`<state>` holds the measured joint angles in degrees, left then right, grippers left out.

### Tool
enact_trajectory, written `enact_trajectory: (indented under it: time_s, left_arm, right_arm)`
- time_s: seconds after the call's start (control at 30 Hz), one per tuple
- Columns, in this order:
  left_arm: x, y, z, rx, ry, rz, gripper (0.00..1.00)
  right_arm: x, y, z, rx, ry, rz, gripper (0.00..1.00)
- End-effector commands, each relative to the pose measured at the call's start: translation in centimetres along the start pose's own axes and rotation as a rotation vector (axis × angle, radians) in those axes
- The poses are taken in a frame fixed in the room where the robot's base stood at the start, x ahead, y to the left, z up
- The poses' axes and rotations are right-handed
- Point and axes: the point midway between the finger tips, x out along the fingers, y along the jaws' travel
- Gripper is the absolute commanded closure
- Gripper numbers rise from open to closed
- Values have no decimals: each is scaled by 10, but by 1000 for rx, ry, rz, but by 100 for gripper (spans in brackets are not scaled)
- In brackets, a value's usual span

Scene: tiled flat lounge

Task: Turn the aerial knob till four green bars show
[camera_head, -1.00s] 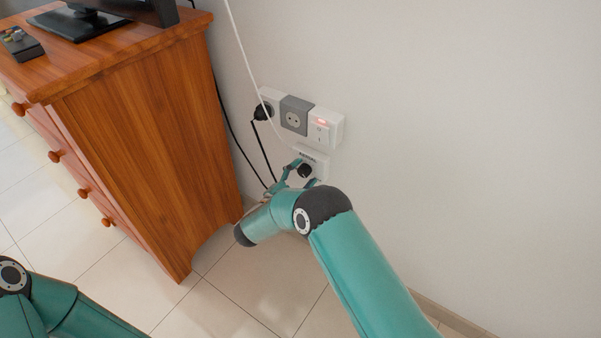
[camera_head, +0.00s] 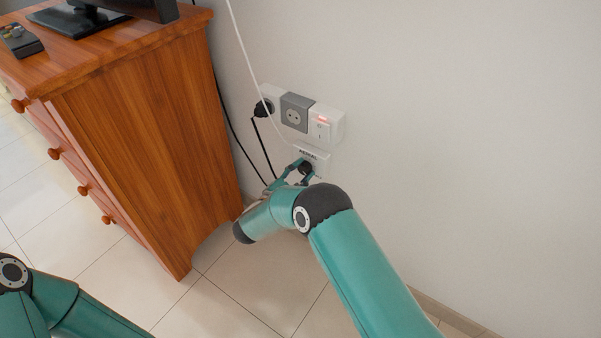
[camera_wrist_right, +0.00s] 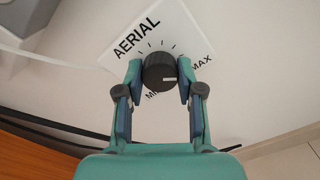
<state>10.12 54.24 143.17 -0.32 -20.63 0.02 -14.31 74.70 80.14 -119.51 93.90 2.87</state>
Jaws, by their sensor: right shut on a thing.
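The aerial knob (camera_wrist_right: 159,72) is round and black, on a white wall plate (camera_wrist_right: 125,52) lettered AERIAL, with tick marks, MAX at right and a partly hidden MIN below. The knob's white mark points right in the wrist view. In the head view the knob (camera_head: 305,167) is partly covered by my fingers. My right gripper (camera_wrist_right: 160,75) is shut on the knob, one finger on each side; it also shows in the head view (camera_head: 302,173). My left gripper is out of view; only part of its arm shows. No green bars are visible.
Above the plate are a grey socket (camera_head: 295,112), a black plug (camera_head: 263,107) and a switch with a red light (camera_head: 323,128). A white cable (camera_head: 243,55) runs down to the plate. A wooden chest (camera_head: 150,140) with a screen (camera_head: 140,8) stands left.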

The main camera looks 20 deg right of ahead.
Motion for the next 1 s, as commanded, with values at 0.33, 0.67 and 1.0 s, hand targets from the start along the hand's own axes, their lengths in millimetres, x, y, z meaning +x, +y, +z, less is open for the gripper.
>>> enact_trajectory:
  time_s: [0.33,0.67,1.0]
  left_arm:
    - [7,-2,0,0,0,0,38]
    - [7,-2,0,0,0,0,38]
    - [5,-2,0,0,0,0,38]
  right_arm:
    - [0,-2,-2,-288,2,-5,98]
    - [0,-2,-1,-598,2,-6,98]
    - [0,-2,-1,-836,3,-7,98]
